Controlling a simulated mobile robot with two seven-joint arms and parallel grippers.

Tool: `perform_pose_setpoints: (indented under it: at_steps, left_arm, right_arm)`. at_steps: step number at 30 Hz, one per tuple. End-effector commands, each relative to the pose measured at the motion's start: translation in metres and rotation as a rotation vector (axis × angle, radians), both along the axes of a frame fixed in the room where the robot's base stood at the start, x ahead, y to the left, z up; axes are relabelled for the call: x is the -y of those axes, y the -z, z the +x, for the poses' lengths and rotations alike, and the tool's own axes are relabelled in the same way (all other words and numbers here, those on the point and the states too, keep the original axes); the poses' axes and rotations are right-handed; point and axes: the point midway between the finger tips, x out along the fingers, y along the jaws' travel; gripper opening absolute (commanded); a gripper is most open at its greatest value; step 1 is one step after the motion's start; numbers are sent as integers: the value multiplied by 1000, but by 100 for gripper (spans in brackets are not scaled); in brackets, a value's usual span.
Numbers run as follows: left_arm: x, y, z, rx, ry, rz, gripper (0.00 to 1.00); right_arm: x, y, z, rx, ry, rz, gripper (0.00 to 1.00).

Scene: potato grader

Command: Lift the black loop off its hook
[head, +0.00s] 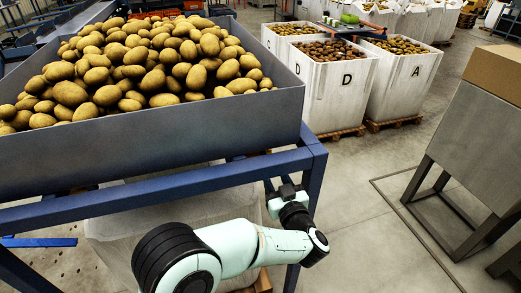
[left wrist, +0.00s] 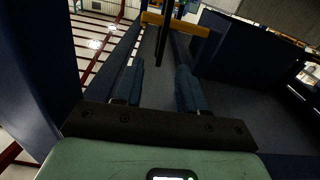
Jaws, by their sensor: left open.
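My left gripper (head: 284,184) is by the blue frame post below the potato hopper in the head view. In the left wrist view its two fingers (left wrist: 160,68) are apart with nothing between their tips. Ahead of them a narrow black strip (left wrist: 163,42), perhaps part of the black loop, passes in front of a yellow bar (left wrist: 182,25). Its full outline and the hook cannot be made out. The loop does not show clearly in the head view. My right gripper is in neither view.
A grey hopper (head: 150,148) full of potatoes stands on a blue frame (head: 312,180) close to my left arm. White crates (head: 335,95) of potatoes stand behind. A grey metal stand (head: 465,140) is at the right. The floor between is clear.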

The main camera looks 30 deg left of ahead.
Motion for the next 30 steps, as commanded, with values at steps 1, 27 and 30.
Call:
perform_pose_setpoints:
  at_steps: [1,27,30]
  left_arm:
    - [-8,1,5,1,-4,1,40]
    - [-91,0,77,-1,0,1,40]
    - [-91,0,77,-1,0,1,40]
  right_arm:
    - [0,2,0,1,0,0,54]
    - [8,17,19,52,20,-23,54]
    - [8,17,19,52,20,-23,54]
